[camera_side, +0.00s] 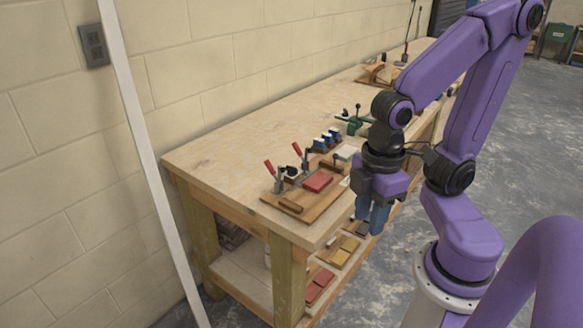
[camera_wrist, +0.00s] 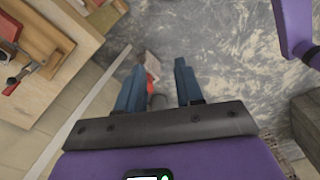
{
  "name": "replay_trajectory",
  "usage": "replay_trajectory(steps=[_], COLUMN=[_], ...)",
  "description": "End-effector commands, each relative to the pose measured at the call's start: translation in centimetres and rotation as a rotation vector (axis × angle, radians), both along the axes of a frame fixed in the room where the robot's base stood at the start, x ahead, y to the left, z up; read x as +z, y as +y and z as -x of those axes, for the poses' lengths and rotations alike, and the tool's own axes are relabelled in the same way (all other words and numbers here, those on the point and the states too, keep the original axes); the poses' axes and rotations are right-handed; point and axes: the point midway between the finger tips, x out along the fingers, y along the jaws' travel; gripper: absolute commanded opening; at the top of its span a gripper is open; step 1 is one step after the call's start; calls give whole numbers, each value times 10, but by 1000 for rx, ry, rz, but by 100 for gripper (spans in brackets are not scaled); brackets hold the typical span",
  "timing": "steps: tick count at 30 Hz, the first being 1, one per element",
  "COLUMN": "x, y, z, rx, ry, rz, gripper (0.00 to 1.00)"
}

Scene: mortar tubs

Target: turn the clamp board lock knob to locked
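The clamp board (camera_side: 283,201) is a wooden board lying on the near end of the workbench. It carries two toggle clamps with red handles (camera_side: 270,167), a red block (camera_side: 318,181) and small dark knobs (camera_side: 291,171). I cannot tell which is the lock knob or how it is set. Part of the board (camera_wrist: 47,35) shows at the upper left of the wrist view, with a red-handled piece (camera_wrist: 12,87). My gripper (camera_side: 372,222) points down beside the bench's front edge, right of the board. In the wrist view its blue fingers (camera_wrist: 157,66) are apart and nothing is held between them.
The workbench (camera_side: 225,150) stands against a block wall. Blue clamps (camera_side: 327,139) and a green tool (camera_side: 352,122) stand behind the board. A lower shelf (camera_side: 245,275) holds red and yellow blocks. A white post crosses the left.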

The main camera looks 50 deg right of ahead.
Motion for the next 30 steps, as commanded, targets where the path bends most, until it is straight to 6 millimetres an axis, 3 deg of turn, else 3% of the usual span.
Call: replay_trajectory(steps=[7, 14, 23, 30], x=[17, 30, 37, 36], y=[14, 3, -55, -134], z=[-70, -152, -254, -316], rx=[-193, -399, -667, -880], ry=[2, 5, 14, 20], rz=[5, 10, 15, 17], gripper=[36, 36, 36, 36])
